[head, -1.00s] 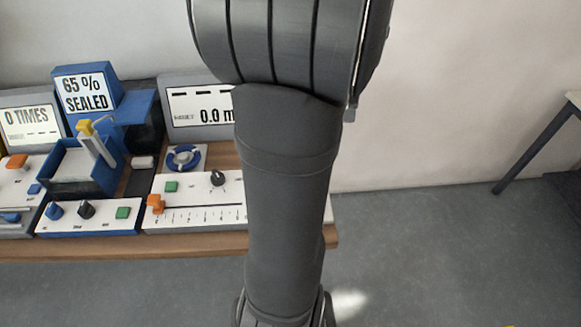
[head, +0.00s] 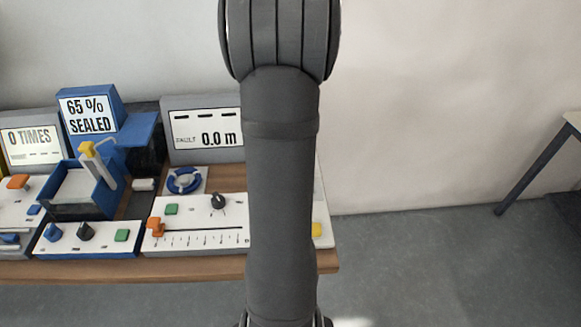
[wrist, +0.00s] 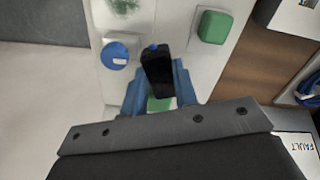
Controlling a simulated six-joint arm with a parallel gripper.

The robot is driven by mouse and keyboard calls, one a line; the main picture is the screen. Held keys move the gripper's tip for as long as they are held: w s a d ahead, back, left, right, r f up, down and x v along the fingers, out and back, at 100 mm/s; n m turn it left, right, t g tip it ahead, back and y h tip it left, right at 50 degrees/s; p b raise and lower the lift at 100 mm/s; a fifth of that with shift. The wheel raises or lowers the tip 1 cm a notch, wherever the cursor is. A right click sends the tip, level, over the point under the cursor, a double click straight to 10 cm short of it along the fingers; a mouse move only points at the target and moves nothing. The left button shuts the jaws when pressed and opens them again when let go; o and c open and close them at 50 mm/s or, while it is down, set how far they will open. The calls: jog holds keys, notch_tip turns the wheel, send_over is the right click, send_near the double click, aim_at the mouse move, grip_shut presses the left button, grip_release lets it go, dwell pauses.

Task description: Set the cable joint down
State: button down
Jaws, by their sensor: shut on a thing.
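The cable joint (wrist: 157,74) looks like a short black block with a small blue tip, in the wrist view. My gripper (wrist: 159,86) has blue fingers, one on each side of it, and is shut on it. In that view the joint lies over a white panel; I cannot tell how far above the panel it is or whether it touches. In the head view my arm crosses the middle, and neither my gripper nor the joint can be seen there.
Below in the wrist view are a blue knob (wrist: 116,56) and a green button (wrist: 214,27). The head view shows a blue sealing machine (head: 90,107), a display reading 0.0 m (head: 205,132), a slider panel (head: 200,237) and a blue ring (head: 184,180) on the wooden bench (head: 150,268).

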jog(key=shift+f, duration=0.85)
jog(key=c, duration=1.1)
grip_release()
jog(key=shift+f, duration=0.15)
jog(key=shift+c, duration=0.2)
notch_tip(320, 180, up, 12)
jog(key=shift+f, duration=0.25)
jog(key=shift+o, duration=0.5)
jog(key=shift+r, duration=0.45)
